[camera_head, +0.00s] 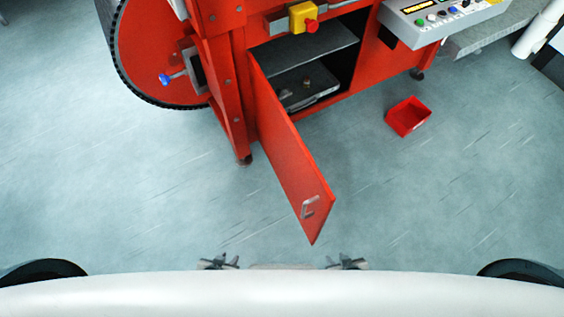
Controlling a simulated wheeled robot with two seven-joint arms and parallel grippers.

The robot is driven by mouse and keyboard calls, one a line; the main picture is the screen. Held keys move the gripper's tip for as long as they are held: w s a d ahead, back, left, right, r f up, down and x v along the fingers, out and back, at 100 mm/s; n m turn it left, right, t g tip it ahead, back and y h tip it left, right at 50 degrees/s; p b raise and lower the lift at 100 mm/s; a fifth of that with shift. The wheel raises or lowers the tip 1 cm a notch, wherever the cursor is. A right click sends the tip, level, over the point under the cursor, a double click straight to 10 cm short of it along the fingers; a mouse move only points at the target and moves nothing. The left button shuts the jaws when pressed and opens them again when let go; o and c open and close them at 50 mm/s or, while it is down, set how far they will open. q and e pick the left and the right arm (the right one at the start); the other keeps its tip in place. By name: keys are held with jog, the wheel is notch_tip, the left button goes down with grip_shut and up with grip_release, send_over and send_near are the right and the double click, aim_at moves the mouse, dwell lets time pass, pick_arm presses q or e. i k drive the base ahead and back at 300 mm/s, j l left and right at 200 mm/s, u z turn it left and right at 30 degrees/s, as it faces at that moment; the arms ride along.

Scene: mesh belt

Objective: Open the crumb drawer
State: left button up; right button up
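The red machine has an open cabinet with a red door (285,150) swung out toward me, a grey handle (310,207) near its free end. Inside, low in the cabinet, is a grey metal drawer-like box (318,93) with a small brass knob on it. It appears to be the crumb drawer, and the door hides part of its left side. My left gripper (219,262) and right gripper (347,262) are at the bottom edge, well apart from the cabinet and empty as far as I see. They are too small to tell open from shut.
A red bin (408,116) lies on the floor right of the cabinet. A control panel (440,18) and a yellow box with a red button (303,18) are above. A large red wheel-like drum (150,50) stands at left. The floor in front is clear except for the door.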

aim_at(323, 82)
jog(key=k+l, duration=0.1)
jog(key=l, duration=0.25)
jog(key=k+l, duration=0.1)
jog(key=l, duration=0.95)
jog(key=i+l, duration=0.1)
jog(key=l, duration=0.6)
jog(key=i+l, duration=0.25)
jog(key=i, duration=0.15)
jog(key=i+l, duration=0.3)
jog(key=i, duration=0.55)
jog(key=z, duration=0.05)
